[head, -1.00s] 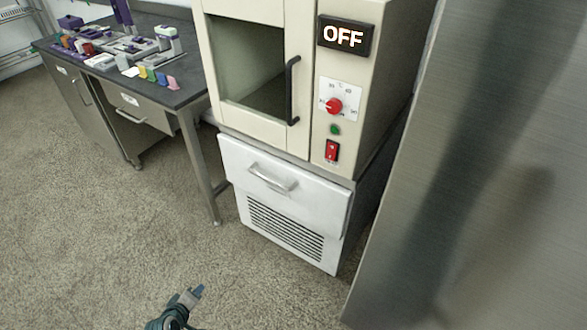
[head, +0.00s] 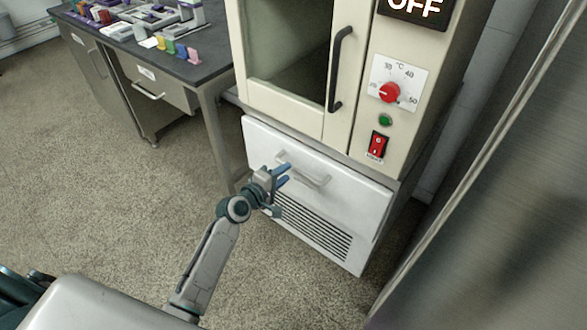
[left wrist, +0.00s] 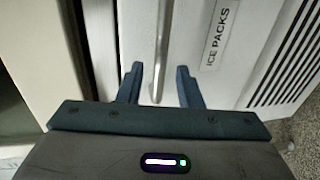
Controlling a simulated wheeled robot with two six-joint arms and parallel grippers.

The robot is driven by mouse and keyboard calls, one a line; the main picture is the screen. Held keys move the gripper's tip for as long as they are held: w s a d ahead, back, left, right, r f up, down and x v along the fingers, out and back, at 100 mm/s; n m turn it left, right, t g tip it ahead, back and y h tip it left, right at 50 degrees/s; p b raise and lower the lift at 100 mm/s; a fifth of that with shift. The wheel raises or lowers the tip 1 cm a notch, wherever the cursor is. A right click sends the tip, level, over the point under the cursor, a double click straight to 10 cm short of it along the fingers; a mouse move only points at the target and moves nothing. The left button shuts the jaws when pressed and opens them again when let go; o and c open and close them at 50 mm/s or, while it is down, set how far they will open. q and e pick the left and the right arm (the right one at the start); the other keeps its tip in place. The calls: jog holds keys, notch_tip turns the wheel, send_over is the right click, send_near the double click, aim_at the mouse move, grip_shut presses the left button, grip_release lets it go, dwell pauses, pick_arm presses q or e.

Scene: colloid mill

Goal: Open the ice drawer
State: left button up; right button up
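The ice drawer (head: 350,190) is the white front with a bar handle (head: 312,180), under the cream cabinet; it looks closed. In the left wrist view a label on the drawer front (left wrist: 250,60) reads "ICE PACKS". My left gripper (head: 284,175) is just in front of the handle's left part. In the left wrist view my left gripper (left wrist: 159,82) is open, and the handle bar (left wrist: 163,45) runs between its fingers without visible contact on either side. My right gripper is not in view.
The cream cabinet (head: 350,130) with a dark door handle, red knob and red switch stands above the drawer. A vent grille (head: 315,228) is below. A steel panel (head: 490,230) bounds the right. A dark-topped bench (head: 180,65) stands at left; the carpet before the drawer is free.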

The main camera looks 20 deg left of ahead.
pick_arm(q)
jog(key=shift+x, duration=2.25)
jog(key=shift+c, duration=0.2)
grip_shut()
